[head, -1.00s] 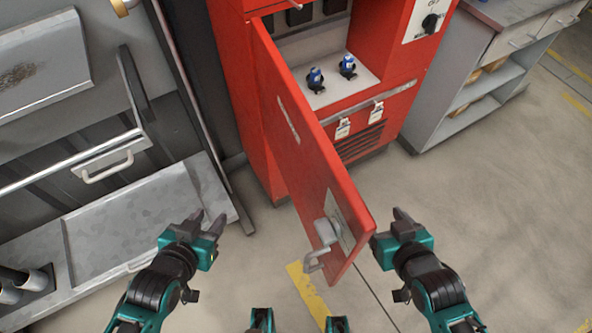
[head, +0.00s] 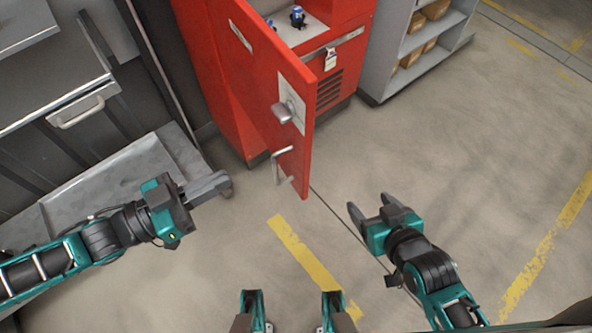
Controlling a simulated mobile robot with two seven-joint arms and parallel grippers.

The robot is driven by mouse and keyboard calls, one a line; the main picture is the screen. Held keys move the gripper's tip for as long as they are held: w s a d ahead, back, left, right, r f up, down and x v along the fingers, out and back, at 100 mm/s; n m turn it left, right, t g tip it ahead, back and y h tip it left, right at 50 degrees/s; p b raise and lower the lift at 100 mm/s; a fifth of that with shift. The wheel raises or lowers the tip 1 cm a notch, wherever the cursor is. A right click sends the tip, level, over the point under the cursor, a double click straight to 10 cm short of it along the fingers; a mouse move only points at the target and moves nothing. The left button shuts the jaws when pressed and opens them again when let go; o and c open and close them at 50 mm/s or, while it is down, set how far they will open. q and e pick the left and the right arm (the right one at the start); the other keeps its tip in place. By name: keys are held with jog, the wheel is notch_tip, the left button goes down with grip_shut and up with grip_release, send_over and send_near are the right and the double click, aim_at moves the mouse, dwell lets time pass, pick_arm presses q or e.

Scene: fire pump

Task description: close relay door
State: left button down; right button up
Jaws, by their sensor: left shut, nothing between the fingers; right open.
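The red relay door (head: 262,88) stands swung open from the red cabinet (head: 200,50), its free edge pointing toward me. A latch plate with a grey knob (head: 284,112) and a metal pull handle (head: 282,165) sit on its left face, near the free edge. My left gripper (head: 222,184) is shut and empty, left of the door handle and apart from it. My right gripper (head: 367,208) is open and empty, to the right of the door's lower corner and nearer to me, not touching it.
Inside the cabinet, a blue-topped part (head: 297,17) stands on a pale shelf. A grey workbench with an open drawer (head: 85,105) is at the left. A grey shelf unit (head: 405,55) with boxes stands at the back right. The floor at the right is clear.

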pick_arm(q)
send_near(302, 142)
jog(key=x, duration=0.7)
jog(key=shift+a+f, duration=0.1)
jog(key=shift+f, duration=0.05)
jog(key=shift+w, duration=0.1)
dwell(0.3)
